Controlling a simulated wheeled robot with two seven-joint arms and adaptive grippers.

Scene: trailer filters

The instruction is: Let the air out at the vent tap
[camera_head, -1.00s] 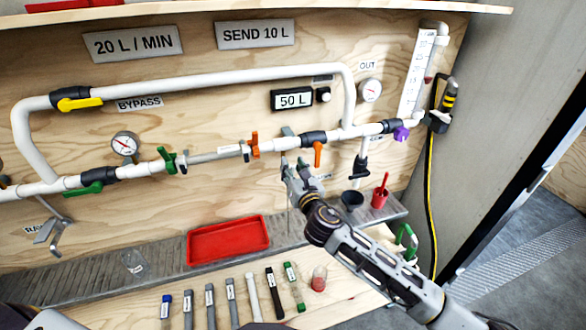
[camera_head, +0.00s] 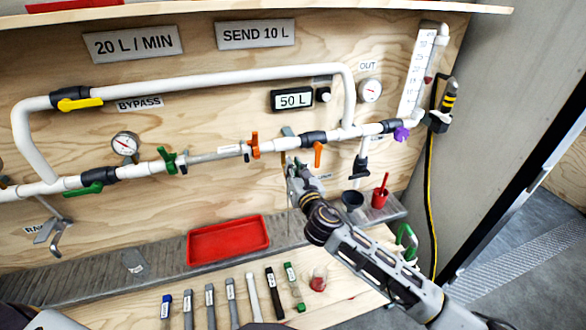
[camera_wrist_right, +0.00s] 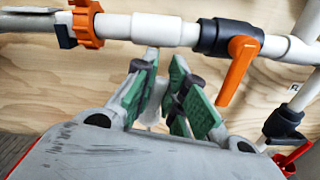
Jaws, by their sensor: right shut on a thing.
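A white pipe (camera_head: 215,158) runs across the plywood wall, with an orange clamp (camera_head: 255,145) and an orange lever (camera_head: 318,155) that hangs down. My right gripper (camera_head: 294,172) is just below the pipe, between clamp and lever. In the right wrist view, its green pads (camera_wrist_right: 176,98) are closed around a small pale piece (camera_wrist_right: 157,103) below the pipe, probably the vent tap. The pads and fingers hide most of it, so its setting cannot be told. No label for the vent tap is readable. My left gripper is not in view.
A red tray (camera_head: 228,240) lies on the grey ledge below. Several tools and a small cup (camera_head: 318,281) lie on the front bench. A dark cup (camera_head: 352,200) and a red cup (camera_head: 381,198) stand right of my gripper. Bare plywood lies left of the gripper.

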